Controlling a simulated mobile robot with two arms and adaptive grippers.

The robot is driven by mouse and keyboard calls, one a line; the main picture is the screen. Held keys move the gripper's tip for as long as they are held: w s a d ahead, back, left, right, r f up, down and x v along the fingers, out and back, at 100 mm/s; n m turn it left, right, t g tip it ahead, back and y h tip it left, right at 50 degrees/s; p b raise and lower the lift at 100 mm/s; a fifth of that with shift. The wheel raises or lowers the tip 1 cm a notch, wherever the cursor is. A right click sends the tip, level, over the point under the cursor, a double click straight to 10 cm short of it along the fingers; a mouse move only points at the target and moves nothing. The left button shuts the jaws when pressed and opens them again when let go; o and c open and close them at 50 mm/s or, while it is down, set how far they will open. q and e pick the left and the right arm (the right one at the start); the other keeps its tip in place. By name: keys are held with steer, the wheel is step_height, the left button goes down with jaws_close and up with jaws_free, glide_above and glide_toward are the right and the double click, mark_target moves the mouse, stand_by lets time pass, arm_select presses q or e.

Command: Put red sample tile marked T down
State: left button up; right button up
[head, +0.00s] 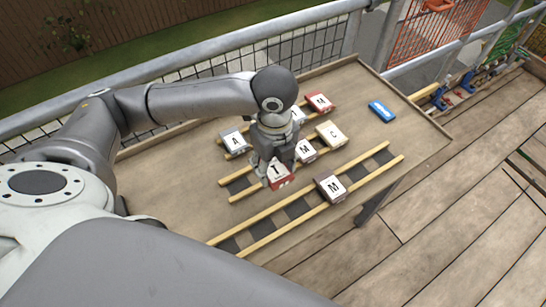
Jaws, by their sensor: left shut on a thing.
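My left gripper (271,172) points down over the wooden table and is shut on the red sample tile marked T (281,178). The tile's white top with its dark letter faces up, and its red side shows. The gripper hides part of it. It is at the rails of the middle rack (238,193), left of a grey-sided tile marked M (306,151). I cannot tell whether it touches the rails. My right gripper is not in view.
Other tiles are marked A (235,141), C (331,135), red M (320,103) and dark M (332,188). The dark M is on the front rack (240,245). A blue object (382,111) lies at the table's right. A railing (180,68) runs behind.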

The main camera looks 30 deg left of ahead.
arm_select(q)
steer(key=w+a+f, duration=0.1)
steer(key=w+f, duration=0.1)
steer(key=w+a+f, duration=0.1)
steer(key=w+f, duration=0.1)
steer(key=w+a+f, duration=0.1)
steer(key=w+f, duration=0.1)
steer(key=shift+a+p, duration=0.35)
steer(key=shift+w+a+f, duration=0.2)
steer(key=shift+w+f, duration=0.15)
steer(key=shift+f, duration=0.15)
step_height(320, 180, down, 3)
steer(key=shift+w+a+p, duration=0.1)
steer(key=shift+p, duration=0.4)
steer(key=shift+f, duration=0.15)
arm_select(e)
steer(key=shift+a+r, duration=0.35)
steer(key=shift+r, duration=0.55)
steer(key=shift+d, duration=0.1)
arm_select(q)
steer(key=shift+f, duration=0.45)
steer(key=o, duration=1.1)
